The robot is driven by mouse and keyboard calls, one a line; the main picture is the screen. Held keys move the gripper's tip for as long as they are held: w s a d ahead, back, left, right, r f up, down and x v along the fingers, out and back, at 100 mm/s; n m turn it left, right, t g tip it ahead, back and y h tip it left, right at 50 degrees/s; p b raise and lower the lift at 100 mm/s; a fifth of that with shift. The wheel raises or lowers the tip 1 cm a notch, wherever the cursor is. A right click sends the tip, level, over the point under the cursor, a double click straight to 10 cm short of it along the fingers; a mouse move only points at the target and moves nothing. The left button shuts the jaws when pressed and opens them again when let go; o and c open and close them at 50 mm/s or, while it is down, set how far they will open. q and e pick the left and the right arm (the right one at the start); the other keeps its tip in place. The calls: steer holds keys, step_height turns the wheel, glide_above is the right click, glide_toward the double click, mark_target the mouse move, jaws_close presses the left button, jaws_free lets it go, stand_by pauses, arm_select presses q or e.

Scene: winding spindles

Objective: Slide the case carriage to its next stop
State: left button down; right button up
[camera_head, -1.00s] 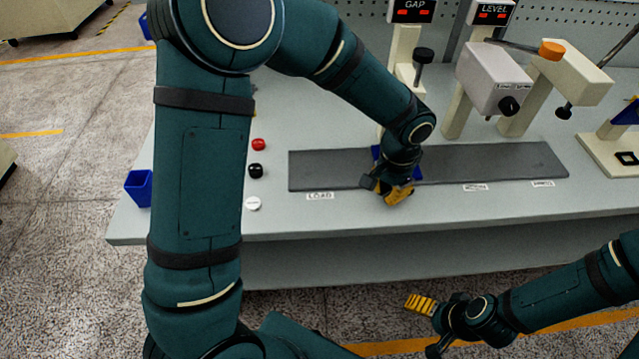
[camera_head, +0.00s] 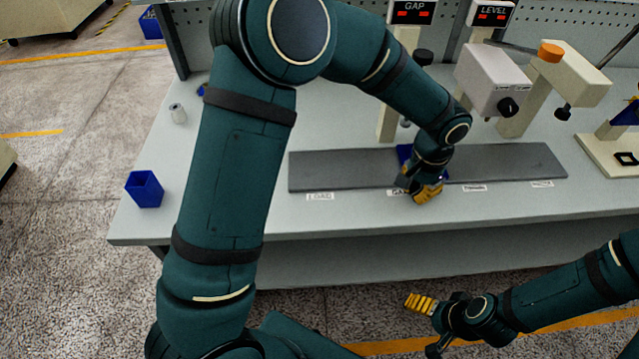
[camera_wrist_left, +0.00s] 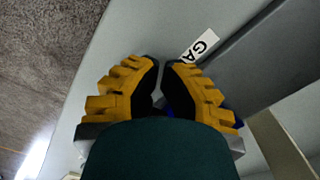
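The blue case carriage (camera_head: 405,153) sits on the long dark grey track (camera_head: 335,170), right of the LOAD label and behind the partly covered GAP label. My left gripper (camera_head: 425,192) is at its front side and hides much of it. In the left wrist view the yellow fingers of this gripper (camera_wrist_left: 161,70) are drawn close together around a dark part, with a bit of blue (camera_wrist_left: 168,108) between them. My right gripper (camera_head: 421,303) hangs in front of the bench, away from the track; its finger gap cannot be made out.
Posts with GAP (camera_head: 411,12) and LEVEL (camera_head: 491,13) displays and a grey machine head (camera_head: 488,78) stand behind the track. A blue bin (camera_head: 144,188) and a small whitish spool (camera_head: 178,113) stand at the left. The track to the right is clear.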

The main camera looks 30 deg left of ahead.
mark_target(465, 195)
arm_select(q)
steer(key=shift+w+d+p, duration=0.15)
steer(key=shift+w+d, duration=0.35)
steer(key=shift+d, duration=0.35)
steer(key=shift+w+d+p, duration=0.2)
steer(key=shift+w+d, duration=0.3)
steer(key=shift+d, duration=0.35)
steer(key=shift+w+d+p, duration=0.15)
steer(key=shift+w+d, duration=0.35)
steer(key=shift+d, duration=0.35)
steer(key=shift+w+d+p, duration=0.3)
steer(key=shift+w+d, duration=0.25)
steer(key=shift+d, duration=0.35)
steer(key=shift+w+d+p, duration=0.25)
steer(key=shift+w+d, duration=0.35)
steer(key=shift+d, duration=0.35)
steer(key=shift+w+d+p, duration=0.3)
steer(key=shift+w+d, duration=0.25)
steer(key=shift+d, duration=0.35)
steer(key=shift+r, duration=0.15)
steer(key=r+p, duration=0.1)
steer(key=r, duration=0.1)
steer(key=r+p, duration=0.2)
steer(key=a+r+p, duration=0.1)
steer(key=r, duration=0.1)
steer(key=shift+s+r, duration=0.35)
